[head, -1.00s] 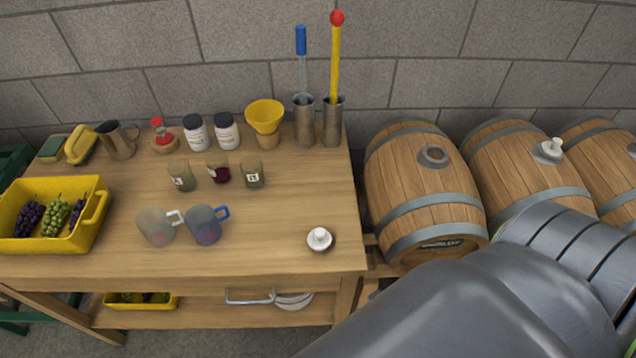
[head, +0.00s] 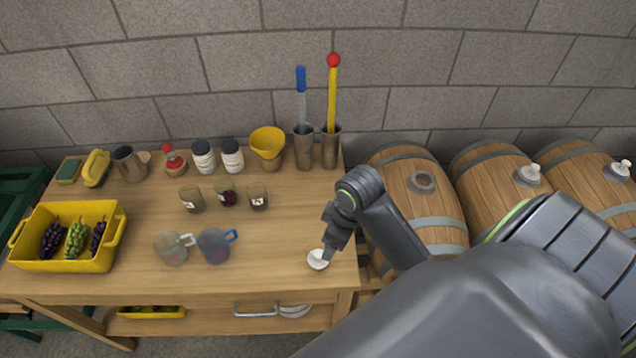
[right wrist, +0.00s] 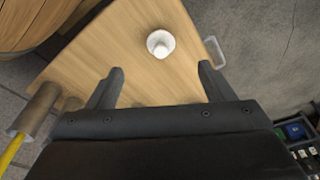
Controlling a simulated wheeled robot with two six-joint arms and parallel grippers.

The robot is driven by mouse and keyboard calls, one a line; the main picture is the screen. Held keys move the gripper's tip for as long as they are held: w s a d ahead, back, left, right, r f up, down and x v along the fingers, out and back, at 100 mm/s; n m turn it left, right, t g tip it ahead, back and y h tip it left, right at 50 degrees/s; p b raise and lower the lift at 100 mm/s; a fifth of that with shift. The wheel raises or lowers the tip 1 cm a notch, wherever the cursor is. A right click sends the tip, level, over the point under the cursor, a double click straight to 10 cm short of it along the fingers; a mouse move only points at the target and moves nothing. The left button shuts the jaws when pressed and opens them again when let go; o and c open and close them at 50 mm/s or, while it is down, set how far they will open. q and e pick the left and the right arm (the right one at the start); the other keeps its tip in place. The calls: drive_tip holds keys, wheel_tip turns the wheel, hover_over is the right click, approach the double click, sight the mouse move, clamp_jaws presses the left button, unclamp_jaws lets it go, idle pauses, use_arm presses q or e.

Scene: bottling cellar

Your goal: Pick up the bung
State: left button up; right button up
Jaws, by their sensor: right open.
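The white bung (head: 316,261) stands on the wooden table (head: 270,275) near its front right corner. My right gripper (head: 330,245) is at the bung in the head view and partly hides it. In the right wrist view the bung (right wrist: 160,44) is upright on the bare tabletop, beyond the fingertips and roughly centred between them. The right gripper (right wrist: 161,74) is open and empty there, with no finger seen touching the bung. My left gripper is out of view.
Two mugs (head: 215,246), several small jars (head: 258,197) and a yellow crate of grapes (head: 92,263) stand further left. Metal holders (head: 330,150) with tall tools stand at the back right. The nearest barrel (head: 400,170) has an open hole; two others carry white bungs (head: 527,174).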

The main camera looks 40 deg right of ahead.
sight(319, 253)
drive_tip(key=shift+n+g, duration=0.3)
drive_tip(key=shift+n, duration=0.4)
drive_tip(key=w+f, duration=0.1)
drive_tip(key=f, duration=0.2)
drive_tip(key=w+a+f+p, duration=0.1)
drive_tip(key=f, duration=0.3)
drive_tip(key=w+f, duration=0.2)
drive_tip(key=f, duration=0.1)
drive_tip(key=shift+a+f+p, duration=0.2)
drive_tip(key=shift+f+p, duration=0.1)
drive_tip(key=shift+w+a+f+p, duration=0.15)
drive_tip(key=shift+f+p, duration=0.25)
drive_tip(key=shift+f, duration=0.5)
drive_tip(key=shift+s+a+f+p, duration=0.1)
drive_tip(key=shift+f+p, duration=0.25)
drive_tip(key=shift+f, duration=0.5)
drive_tip(key=shift+w+f, duration=0.15)
drive_tip(key=shift+f, duration=0.7)
drive_tip(key=c, duration=1)
drive_tip(key=shift+r, duration=0.1)
